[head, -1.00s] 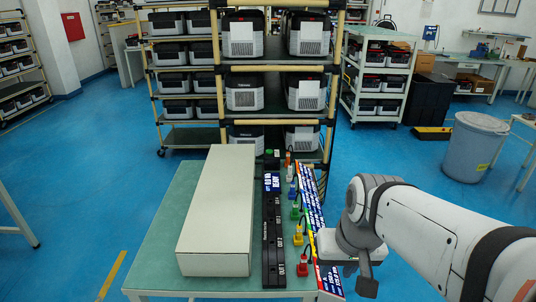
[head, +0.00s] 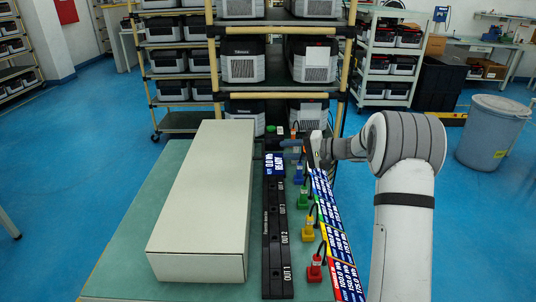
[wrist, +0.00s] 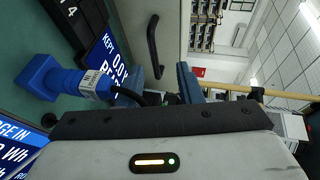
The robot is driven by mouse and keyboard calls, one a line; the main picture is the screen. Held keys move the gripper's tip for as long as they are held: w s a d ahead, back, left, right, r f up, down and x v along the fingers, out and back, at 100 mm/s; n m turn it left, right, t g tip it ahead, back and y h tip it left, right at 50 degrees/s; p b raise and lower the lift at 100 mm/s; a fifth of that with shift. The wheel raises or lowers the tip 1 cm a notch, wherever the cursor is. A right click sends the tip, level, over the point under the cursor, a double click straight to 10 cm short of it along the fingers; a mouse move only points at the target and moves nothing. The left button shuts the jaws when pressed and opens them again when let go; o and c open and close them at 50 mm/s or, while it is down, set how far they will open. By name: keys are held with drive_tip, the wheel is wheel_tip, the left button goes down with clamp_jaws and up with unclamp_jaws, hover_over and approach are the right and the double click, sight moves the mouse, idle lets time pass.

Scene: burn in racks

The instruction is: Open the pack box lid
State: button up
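A long, closed cream box (head: 203,200) lies on the green table, its flat top unbroken in the head view. I take it for the pack box; no lid seam shows. My gripper (head: 291,146) is over the table's far side, right of the box's far end and apart from it. In the wrist view its two blue-grey fingers (wrist: 164,82) stand apart, with no object visibly held between them. A pale panel (wrist: 170,25) with a curved black handle-like bar (wrist: 153,45) is beyond the fingers; I cannot tell whether it belongs to the box.
A black power strip (head: 277,240) runs along the box's right. Red (head: 315,268), yellow (head: 309,233) and green (head: 304,199) plugs with cables stand beside it. A blue plug (wrist: 75,82) is close to my gripper. A loaded rack (head: 290,83) stands behind the table.

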drive_tip(key=shift+w+d+f, duration=0.2)
drive_tip(key=shift+w+f, duration=0.6)
drive_tip(key=shift+w+t+y, duration=0.3)
drive_tip(key=x, duration=0.7)
drive_tip(key=shift+w+a, duration=0.1)
drive_tip(key=shift+a, duration=0.25)
clamp_jaws()
